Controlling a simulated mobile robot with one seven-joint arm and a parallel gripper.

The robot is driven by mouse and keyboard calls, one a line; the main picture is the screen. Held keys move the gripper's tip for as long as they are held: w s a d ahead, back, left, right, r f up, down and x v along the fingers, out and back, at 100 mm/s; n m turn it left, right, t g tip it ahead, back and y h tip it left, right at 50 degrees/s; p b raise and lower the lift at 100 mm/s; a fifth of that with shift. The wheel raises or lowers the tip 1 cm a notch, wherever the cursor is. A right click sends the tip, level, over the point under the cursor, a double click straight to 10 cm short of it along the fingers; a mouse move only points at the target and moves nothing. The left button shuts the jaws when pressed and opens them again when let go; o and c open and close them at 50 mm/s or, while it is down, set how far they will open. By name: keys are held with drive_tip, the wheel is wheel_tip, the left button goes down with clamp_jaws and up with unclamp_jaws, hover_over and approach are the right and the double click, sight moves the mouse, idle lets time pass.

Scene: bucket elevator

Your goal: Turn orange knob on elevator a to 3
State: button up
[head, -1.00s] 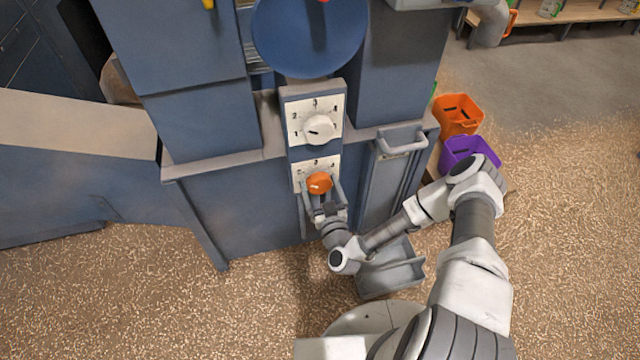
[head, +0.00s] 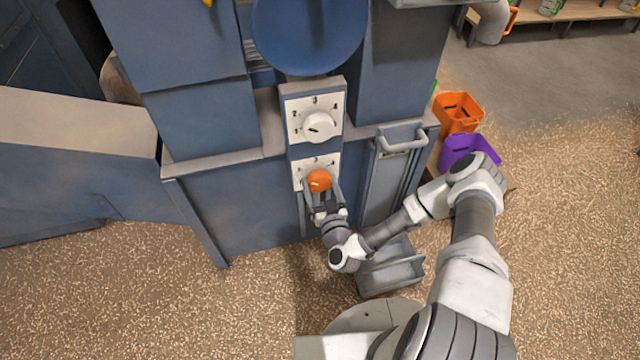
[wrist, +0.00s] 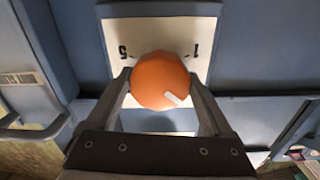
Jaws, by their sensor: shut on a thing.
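The orange knob (head: 319,181) is on the lower white dial plate (head: 299,174) of the blue elevator front. My gripper (head: 322,188) reaches it from the front, with one finger on each side, and is shut on it. In the wrist view the fingers flank the orange knob (wrist: 158,78), and the plate (wrist: 160,32) looks upside down, with 5 at left and 1 at right. The knob's white mark points to the lower right there, away from the 1 and 5 edge. The numbers on that side are hidden in the wrist view.
A white knob (head: 318,126) on a like dial plate sits just above. A grey handle (head: 402,141) juts out to the right. A grey bin (head: 391,270) lies below my forearm. Orange (head: 458,113) and purple (head: 469,151) bins stand at right. The floor at left is clear.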

drive_tip(key=m, duration=0.5)
drive_tip(key=shift+b, duration=0.35)
drive_tip(key=shift+m+b, duration=0.45)
drive_tip(key=shift+m, duration=1.85)
drive_tip(key=shift+r, duration=0.1)
drive_tip(key=o, duration=1.1)
drive_tip(key=shift+w, duration=0.1)
drive_tip(key=shift+s, duration=0.25)
